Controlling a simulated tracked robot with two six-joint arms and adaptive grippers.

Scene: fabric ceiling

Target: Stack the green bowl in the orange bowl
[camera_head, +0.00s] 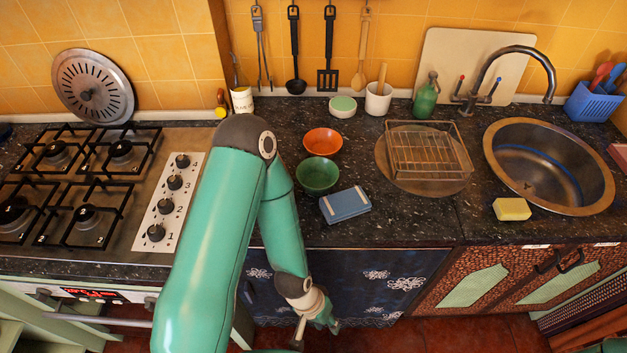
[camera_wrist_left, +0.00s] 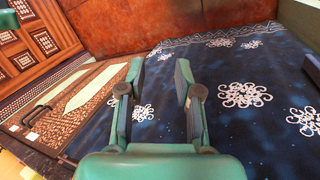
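The green bowl (camera_head: 317,175) stands upright on the dark speckled counter, just in front of the orange bowl (camera_head: 323,142). Both bowls look empty, and they are separate. My left gripper (camera_head: 314,322) hangs low in front of the counter, below the bowls in the head view and away from them. In the left wrist view its two fingers (camera_wrist_left: 157,80) are apart with nothing between them, facing the blue flowered cabinet front. Neither bowl shows in the left wrist view. My right gripper is not in view.
A wire rack (camera_head: 428,152) on a round board stands further right, before the sink (camera_head: 549,165). The gas stove (camera_head: 85,185) is left. A white cup (camera_head: 378,98) and green bottle (camera_head: 426,98) stand behind.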

